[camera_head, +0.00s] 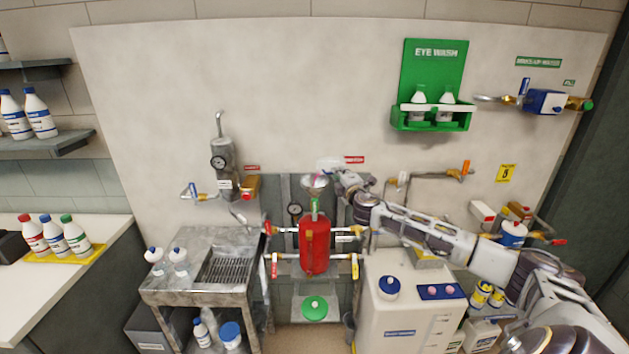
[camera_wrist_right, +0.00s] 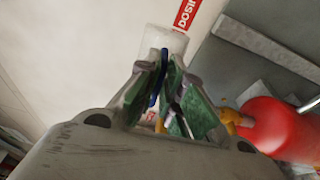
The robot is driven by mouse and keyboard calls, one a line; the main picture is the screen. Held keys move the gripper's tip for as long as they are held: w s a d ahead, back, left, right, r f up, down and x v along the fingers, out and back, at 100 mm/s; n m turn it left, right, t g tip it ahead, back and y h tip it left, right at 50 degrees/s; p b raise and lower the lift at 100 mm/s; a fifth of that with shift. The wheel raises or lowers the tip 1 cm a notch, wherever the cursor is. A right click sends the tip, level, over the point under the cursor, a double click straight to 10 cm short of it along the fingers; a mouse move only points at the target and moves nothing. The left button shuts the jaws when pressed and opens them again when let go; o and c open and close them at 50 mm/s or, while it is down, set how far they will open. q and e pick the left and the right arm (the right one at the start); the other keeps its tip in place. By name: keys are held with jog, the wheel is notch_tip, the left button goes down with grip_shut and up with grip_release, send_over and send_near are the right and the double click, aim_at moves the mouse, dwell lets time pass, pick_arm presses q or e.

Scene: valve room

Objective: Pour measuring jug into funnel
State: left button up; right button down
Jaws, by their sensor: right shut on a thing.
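The measuring jug (camera_head: 328,163) is a small pale, see-through vessel just above the funnel in the head view. My right gripper (camera_head: 343,178) is shut on it from the right. In the right wrist view, the clear jug (camera_wrist_right: 166,42) sticks out beyond the fingertips of my right gripper (camera_wrist_right: 163,75), with a blue strip between the fingers. The silver funnel (camera_head: 315,182) sits on top of the red vessel (camera_head: 314,245). The jug's exact tilt, and whether liquid runs from it, I cannot tell. My left gripper is not in view.
A steel cart (camera_head: 190,295) with bottles stands left of the red vessel. A white tank (camera_head: 400,320) stands to the right, below my right arm. Pipes and valves flank the vessel. The green eye wash station (camera_head: 432,120) hangs on the wall above.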

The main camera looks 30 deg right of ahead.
jog(key=shift+r, duration=0.15)
jog(key=n+p, duration=0.1)
jog(key=r+n+p, duration=0.1)
jog(key=p, duration=0.1)
jog(key=shift+w+a+r, duration=0.1)
jog(key=shift+a, duration=0.3)
jog(key=f+m+b, duration=0.1)
jog(key=b, duration=0.1)
jog(key=d+f+m+b, duration=0.1)
jog(key=m+b, duration=0.1)
jog(key=d+f+m+b, duration=0.1)
jog(key=m+b, duration=0.1)
jog(key=shift+s+b, duration=0.3)
jog(key=shift+b, duration=0.05)
jog(key=shift+d+f, duration=0.1)
dwell(0.3)
